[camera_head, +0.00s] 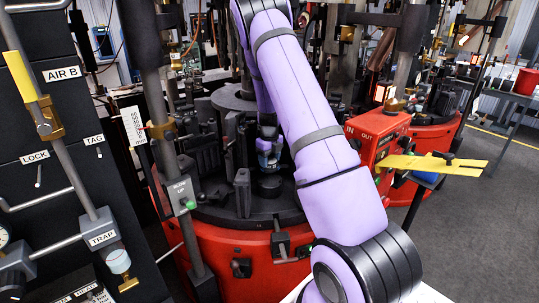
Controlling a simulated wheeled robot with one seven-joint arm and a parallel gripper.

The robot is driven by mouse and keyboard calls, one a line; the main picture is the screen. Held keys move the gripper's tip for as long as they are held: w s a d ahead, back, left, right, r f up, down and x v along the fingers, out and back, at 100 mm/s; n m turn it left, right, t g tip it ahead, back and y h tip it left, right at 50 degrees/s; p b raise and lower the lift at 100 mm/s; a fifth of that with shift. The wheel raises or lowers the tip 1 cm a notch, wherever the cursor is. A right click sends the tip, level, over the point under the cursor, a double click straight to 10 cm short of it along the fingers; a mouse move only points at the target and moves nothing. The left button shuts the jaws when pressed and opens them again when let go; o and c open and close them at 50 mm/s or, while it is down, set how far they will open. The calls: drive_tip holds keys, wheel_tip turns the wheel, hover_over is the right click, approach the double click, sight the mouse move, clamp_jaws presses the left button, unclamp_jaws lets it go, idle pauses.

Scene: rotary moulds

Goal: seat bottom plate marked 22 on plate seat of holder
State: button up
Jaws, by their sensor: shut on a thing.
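My purple arm reaches from the lower right into the rotary mould machine. My gripper (268,162) is small in view, pointing down among the dark mould parts, and is shut on a dark piece that I take to be the bottom plate. Its number 22 cannot be read. A dark round piece (270,184) shows right below the gripper, above the machine's black table. I cannot tell whether it is the plate or the holder's plate seat, nor whether it touches what is under it. The arm hides the right side of this area.
The black round machine table (225,217) sits on a red base (235,262). Upright dark mould parts (243,192) stand close left of the gripper. A red IN/OUT box (377,135) with a yellow arm is at right. A black panel (60,150) with pipes fills the left.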

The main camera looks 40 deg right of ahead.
sight(270, 160)
drive_tip(key=shift+f, duration=1.8)
drive_tip(key=shift+w+f, duration=0.1)
drive_tip(key=shift+f, duration=0.95)
idle(0.8)
drive_tip(key=o, duration=1.2)
wheel_tip(270, 160, up, 11)
drive_tip(key=shift+f, duration=0.1)
drive_tip(key=shift+r, duration=3.55)
